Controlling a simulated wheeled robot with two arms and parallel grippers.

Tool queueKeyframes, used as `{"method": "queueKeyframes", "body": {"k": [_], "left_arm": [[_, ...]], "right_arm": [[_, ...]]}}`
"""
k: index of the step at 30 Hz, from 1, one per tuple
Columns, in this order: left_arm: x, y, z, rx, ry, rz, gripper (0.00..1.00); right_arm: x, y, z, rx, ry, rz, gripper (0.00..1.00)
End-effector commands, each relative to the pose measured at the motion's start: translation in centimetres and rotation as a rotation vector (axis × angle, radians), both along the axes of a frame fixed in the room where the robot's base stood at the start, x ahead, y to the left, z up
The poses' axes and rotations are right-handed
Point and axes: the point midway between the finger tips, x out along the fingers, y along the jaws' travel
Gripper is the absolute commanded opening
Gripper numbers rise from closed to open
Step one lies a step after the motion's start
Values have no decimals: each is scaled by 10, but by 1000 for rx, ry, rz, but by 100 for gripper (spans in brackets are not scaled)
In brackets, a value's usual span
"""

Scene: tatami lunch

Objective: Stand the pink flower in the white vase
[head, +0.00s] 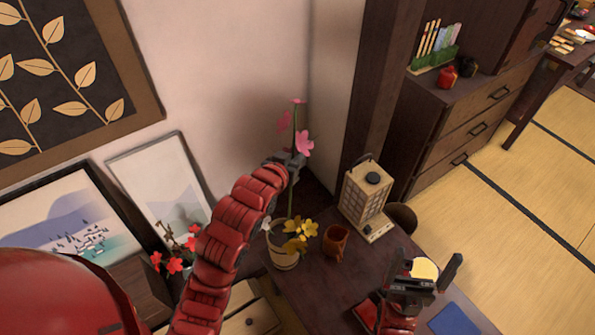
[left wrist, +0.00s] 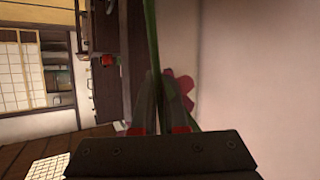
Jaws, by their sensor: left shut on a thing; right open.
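The pink flower (head: 304,142) has a long green stem and stands roughly upright in the air. My left gripper (head: 292,162) is shut on its stem just below the blossoms. In the left wrist view the green stem (left wrist: 152,40) passes at the fingertips (left wrist: 153,78), with pink petals (left wrist: 182,92) behind. The white vase (head: 284,261) stands on the dark table below. Yellow flowers (head: 300,232) and a white bloom (head: 266,223) show at its mouth. The stem's lower end is close above the vase mouth; I cannot tell whether it is inside. My right gripper (head: 420,262) is open at the lower right.
A brown mug (head: 336,241) and a paper lantern (head: 366,198) stand right of the vase. Red flowers (head: 174,264) and leaning framed pictures (head: 158,180) are at the left. A pale yellow round thing (head: 425,267) and a blue mat (head: 455,320) lie near my right gripper.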

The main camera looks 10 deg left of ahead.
Motion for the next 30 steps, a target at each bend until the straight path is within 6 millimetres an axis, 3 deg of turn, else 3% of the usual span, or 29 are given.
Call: {"method": "queueKeyframes", "body": {"k": [8,10,30], "left_arm": [[0,0,63,-2,-8,-1,0],[0,0,79,-1,-1,-1,0],[13,0,128,-1,-3,-1,0]], "right_arm": [[0,0,-10,0,0,0,100],[0,0,7,0,0,0,100],[0,0,30,0,0,0,100]]}}
